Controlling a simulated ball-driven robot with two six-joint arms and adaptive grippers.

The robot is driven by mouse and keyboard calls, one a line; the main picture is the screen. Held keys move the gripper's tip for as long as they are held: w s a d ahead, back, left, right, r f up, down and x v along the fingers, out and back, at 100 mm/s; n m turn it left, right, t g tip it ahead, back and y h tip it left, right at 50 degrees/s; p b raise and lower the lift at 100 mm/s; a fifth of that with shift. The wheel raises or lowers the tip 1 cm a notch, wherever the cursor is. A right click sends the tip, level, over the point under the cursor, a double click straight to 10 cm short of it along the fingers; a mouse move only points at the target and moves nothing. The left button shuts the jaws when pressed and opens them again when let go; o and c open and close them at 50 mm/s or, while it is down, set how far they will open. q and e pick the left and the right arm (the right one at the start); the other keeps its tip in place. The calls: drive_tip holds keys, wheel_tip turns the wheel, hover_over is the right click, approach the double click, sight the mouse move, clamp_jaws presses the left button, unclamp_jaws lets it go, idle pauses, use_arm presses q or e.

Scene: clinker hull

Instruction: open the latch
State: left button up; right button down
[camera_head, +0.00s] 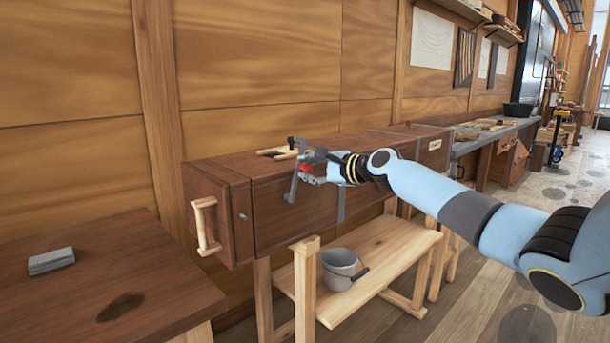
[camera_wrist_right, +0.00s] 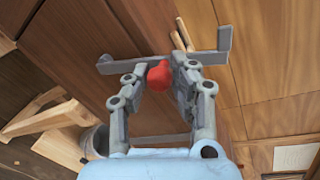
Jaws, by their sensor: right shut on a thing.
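The latch is a grey metal lever (camera_head: 293,187) with a red knob (camera_head: 306,168), on the front of a long dark wooden chest (camera_head: 270,207). In the wrist view, the latch bar (camera_wrist_right: 223,40) runs across above my fingers, with a bent end at the right. My right gripper (camera_head: 312,170) is shut on the red knob; in the wrist view the knob (camera_wrist_right: 159,76) sits between the fingers of the right gripper (camera_wrist_right: 158,68). The fingers hide part of the latch and its mount. My left gripper is not in view.
The chest's near end has a pale wooden handle (camera_head: 206,226). A grey bucket (camera_head: 340,268) stands on the stand's lower shelf (camera_head: 385,250). A brown table (camera_head: 150,290) with a grey block (camera_head: 51,261) is at the lower left. Pale wooden pieces (camera_head: 275,152) lie on the chest top.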

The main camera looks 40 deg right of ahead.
drive_tip(key=shift+d+f+m, duration=0.15)
drive_tip(key=shift+d+m, duration=0.1)
drive_tip(key=shift+m, duration=0.05)
idle(0.4)
drive_tip(key=c, duration=1.1)
unclamp_jaws()
drive_tip(key=shift+o, duration=0.2)
drive_tip(key=v, duration=1.2)
